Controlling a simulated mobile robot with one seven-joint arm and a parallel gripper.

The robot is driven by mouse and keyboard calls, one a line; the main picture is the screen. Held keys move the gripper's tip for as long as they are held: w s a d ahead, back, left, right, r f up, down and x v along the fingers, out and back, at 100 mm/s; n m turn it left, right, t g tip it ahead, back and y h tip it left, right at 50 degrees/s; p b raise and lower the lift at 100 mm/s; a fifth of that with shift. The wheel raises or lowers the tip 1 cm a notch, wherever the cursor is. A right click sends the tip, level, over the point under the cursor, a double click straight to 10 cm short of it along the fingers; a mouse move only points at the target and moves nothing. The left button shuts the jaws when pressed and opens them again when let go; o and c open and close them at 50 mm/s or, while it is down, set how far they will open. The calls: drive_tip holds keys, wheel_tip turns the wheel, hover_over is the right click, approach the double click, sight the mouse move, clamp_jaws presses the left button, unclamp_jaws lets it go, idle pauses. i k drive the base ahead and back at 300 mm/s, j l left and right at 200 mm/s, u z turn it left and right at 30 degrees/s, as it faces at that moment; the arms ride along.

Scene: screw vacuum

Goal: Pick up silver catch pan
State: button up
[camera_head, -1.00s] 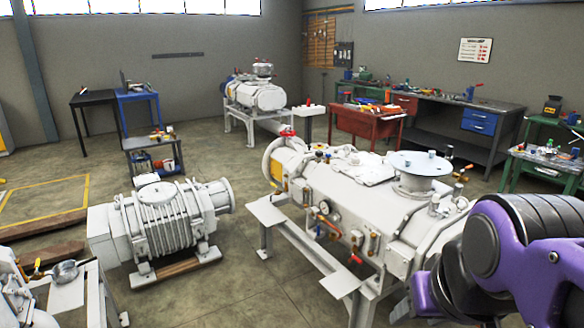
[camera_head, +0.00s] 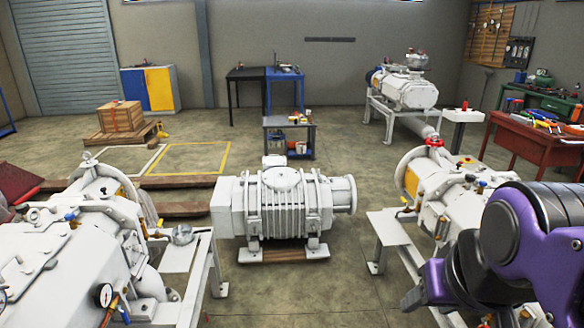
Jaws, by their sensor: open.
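The silver catch pan (camera_head: 181,234) appears as a small round silver thing on a white stand ledge (camera_head: 178,256), left of centre. It is small in the picture, and I cannot make out what it holds. My purple and black arm is at the lower right, far from the pan, with open floor and a pump between them. My gripper cannot be made out in this view.
A ribbed white pump (camera_head: 284,205) rests on wooden blocks just right of the pan. A large white machine (camera_head: 60,265) fills the lower left. Another white machine (camera_head: 440,195) stands at right. Floor (camera_head: 300,288) between the stands is clear.

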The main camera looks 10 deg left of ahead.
sight(181, 235)
drive_tip(key=i+u, duration=0.45)
drive_tip(key=i, duration=0.65)
drive_tip(key=i+z, duration=0.1)
drive_tip(key=i, duration=1.05)
drive_tip(key=i+z, duration=0.35)
drive_tip(key=i+j+z, duration=0.2)
drive_tip(key=i+z, duration=0.15)
drive_tip(key=z, duration=6.65)
